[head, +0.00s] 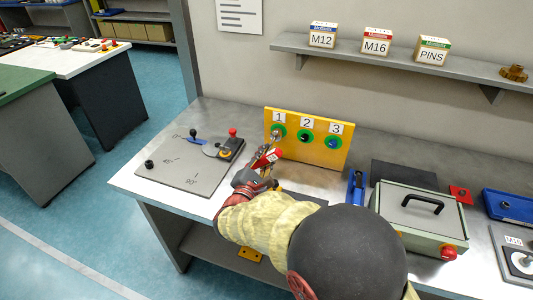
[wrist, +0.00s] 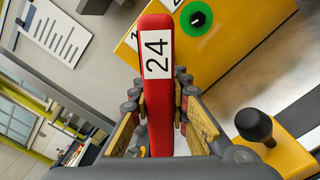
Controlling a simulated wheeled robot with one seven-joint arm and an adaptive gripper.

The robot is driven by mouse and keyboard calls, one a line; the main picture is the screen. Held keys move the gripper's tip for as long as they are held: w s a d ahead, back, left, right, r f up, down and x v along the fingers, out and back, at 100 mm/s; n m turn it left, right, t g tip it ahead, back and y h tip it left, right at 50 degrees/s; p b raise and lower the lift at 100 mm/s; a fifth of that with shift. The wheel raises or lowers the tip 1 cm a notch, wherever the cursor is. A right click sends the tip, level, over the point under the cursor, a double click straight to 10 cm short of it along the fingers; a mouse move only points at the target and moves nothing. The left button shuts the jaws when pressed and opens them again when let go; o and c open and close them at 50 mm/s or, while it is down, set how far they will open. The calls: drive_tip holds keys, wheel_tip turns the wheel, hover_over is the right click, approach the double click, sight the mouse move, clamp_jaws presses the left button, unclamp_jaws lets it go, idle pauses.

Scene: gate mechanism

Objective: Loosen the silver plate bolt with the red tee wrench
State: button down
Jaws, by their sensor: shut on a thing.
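My gripper (head: 264,168) is shut on the red tee wrench (head: 271,157), whose red bar carries a white label. In the wrist view the bar stands between the fingers (wrist: 160,110) and the label reads 24. A silvery metal part (head: 277,133) shows at ring 1, just beyond the wrench. I cannot tell there which is bolt and which is wrench shaft, or whether they touch. Ring 2 holds a black bolt (head: 305,138) and ring 3 a blue one (head: 331,143).
A grey plate (head: 180,165) with angle marks and a red-knobbed part (head: 232,132) lies to the left. A blue holder (head: 356,188) and a grey-green box (head: 418,218) with a handle stand to the right. A shelf (head: 400,61) with labelled boxes hangs above.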

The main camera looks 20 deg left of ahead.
drive_tip(key=shift+w+r, duration=0.1)
drive_tip(key=shift+w, duration=0.15)
idle(0.7)
drive_tip(key=c, duration=2.3)
unclamp_jaws()
drive_tip(key=shift+c, duration=1.2)
clamp_jaws()
drive_tip(key=n+p, duration=0.3)
drive_tip(key=shift+r+p, duration=0.1)
drive_tip(key=shift+p, duration=0.25)
drive_tip(key=n+p, duration=0.5)
drive_tip(key=shift+s, duration=0.15)
